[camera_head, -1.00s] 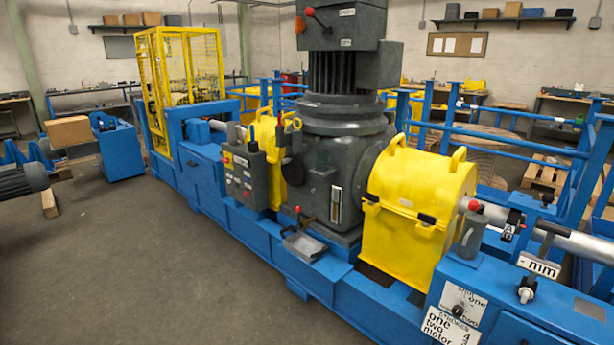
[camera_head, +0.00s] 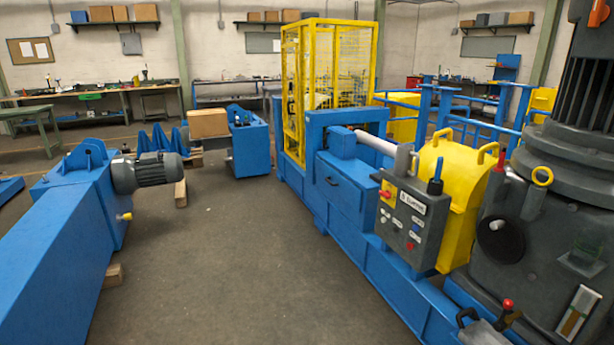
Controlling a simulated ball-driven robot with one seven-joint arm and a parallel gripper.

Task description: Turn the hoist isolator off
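A grey control box (camera_head: 405,220) stands on the front side of the blue machine frame, right of centre. It carries a red rotary knob on a yellow plate (camera_head: 386,191), several small buttons and a white label too small to read surely. I cannot tell whether this knob is the hoist isolator, or which position it is in. No other switch is clearly marked as a hoist isolator. My gripper is not in view.
The blue machine frame (camera_head: 335,207) runs along the right, with a yellow guard cage (camera_head: 327,90) behind. A grey gearbox (camera_head: 545,235) fills the right edge. A blue beam with a grey motor (camera_head: 151,173) lies left. The grey floor (camera_head: 250,270) between them is clear.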

